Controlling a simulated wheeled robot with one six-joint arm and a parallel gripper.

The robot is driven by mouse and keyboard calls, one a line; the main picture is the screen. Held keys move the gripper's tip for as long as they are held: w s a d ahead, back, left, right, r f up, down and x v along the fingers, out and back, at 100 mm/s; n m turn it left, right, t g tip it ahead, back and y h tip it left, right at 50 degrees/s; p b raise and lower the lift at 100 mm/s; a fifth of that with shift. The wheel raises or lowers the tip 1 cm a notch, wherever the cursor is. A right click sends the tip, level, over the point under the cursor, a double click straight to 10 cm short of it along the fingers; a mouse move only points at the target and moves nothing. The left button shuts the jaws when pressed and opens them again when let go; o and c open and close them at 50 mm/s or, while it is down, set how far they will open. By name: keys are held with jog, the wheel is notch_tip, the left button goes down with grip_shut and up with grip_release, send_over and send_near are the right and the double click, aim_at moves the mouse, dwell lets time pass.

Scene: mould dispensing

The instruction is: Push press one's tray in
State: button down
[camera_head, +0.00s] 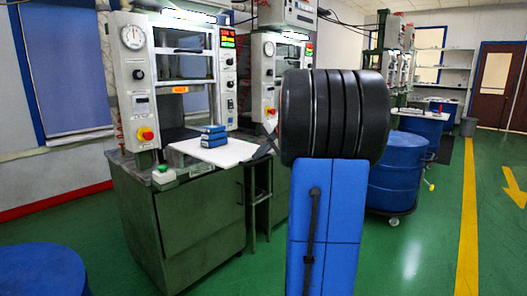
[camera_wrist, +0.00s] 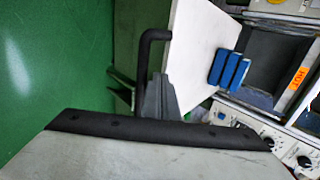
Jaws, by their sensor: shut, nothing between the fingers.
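The white tray (camera_head: 225,152) sticks out from the front of the nearest press (camera_head: 180,75), over its green cabinet. It also shows in the wrist view (camera_wrist: 195,45). Blue mould blocks (camera_head: 213,136) sit on the tray near the press opening, and show in the wrist view too (camera_wrist: 229,70). A black bent handle (camera_wrist: 147,55) is at the tray's outer end. My gripper (camera_wrist: 158,80) is shut and empty, its grey fingertips close beside the handle. I cannot tell whether they touch. In the head view my arm hides most of the gripper.
A second press (camera_head: 268,75) stands just right of the first. A blue drum (camera_head: 398,170) on a wheeled base is behind my arm, and a blue round top (camera_head: 40,270) is at lower left. Green floor (camera_head: 440,235) is clear at the right, beside a yellow line.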

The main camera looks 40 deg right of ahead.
jog(key=shift+w+f, duration=0.2)
dwell(0.3)
